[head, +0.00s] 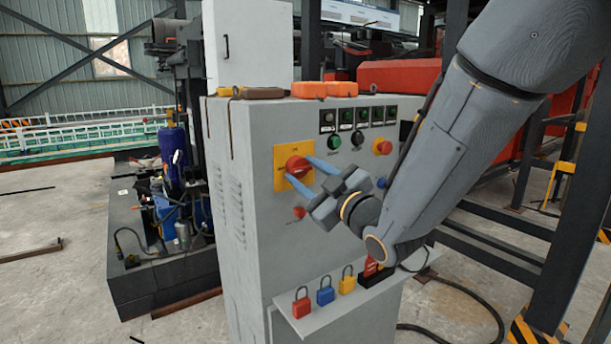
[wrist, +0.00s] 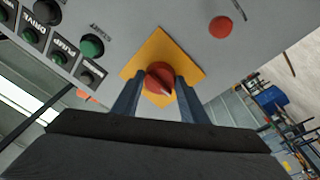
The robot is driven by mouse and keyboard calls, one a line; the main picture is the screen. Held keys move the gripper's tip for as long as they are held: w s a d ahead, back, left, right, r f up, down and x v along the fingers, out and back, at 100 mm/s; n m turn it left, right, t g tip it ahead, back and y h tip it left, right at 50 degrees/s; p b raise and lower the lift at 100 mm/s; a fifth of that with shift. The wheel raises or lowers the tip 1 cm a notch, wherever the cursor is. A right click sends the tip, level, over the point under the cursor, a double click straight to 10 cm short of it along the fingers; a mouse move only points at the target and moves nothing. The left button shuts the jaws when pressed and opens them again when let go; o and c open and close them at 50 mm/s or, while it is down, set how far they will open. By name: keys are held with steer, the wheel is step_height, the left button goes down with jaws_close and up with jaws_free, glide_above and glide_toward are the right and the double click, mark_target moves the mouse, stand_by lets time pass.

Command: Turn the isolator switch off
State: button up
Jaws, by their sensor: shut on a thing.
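The isolator switch is a red rotary knob (head: 298,167) on a yellow square plate (head: 281,180) on the front of the grey cabinet. In the wrist view the red knob (wrist: 160,77) sits in the middle of the yellow plate (wrist: 163,45). My gripper (head: 300,173) reaches in from the right, with its two blue-grey fingers on either side of the knob. In the wrist view my gripper (wrist: 157,92) is shut on the knob, one finger at each side. The lettering on the plate is too small to read.
A red round knob (head: 384,147) and green buttons (head: 334,142) are right of the plate. A smaller red part (head: 299,212) is below it. A shelf (head: 320,314) holds red, blue and yellow padlocks (head: 325,295). Orange boxes lie on the cabinet top.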

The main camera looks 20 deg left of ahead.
steer(key=o, duration=1)
steer(key=shift+o, duration=0.2)
steer(key=b+v, duration=0.1)
steer(key=v, duration=0.7)
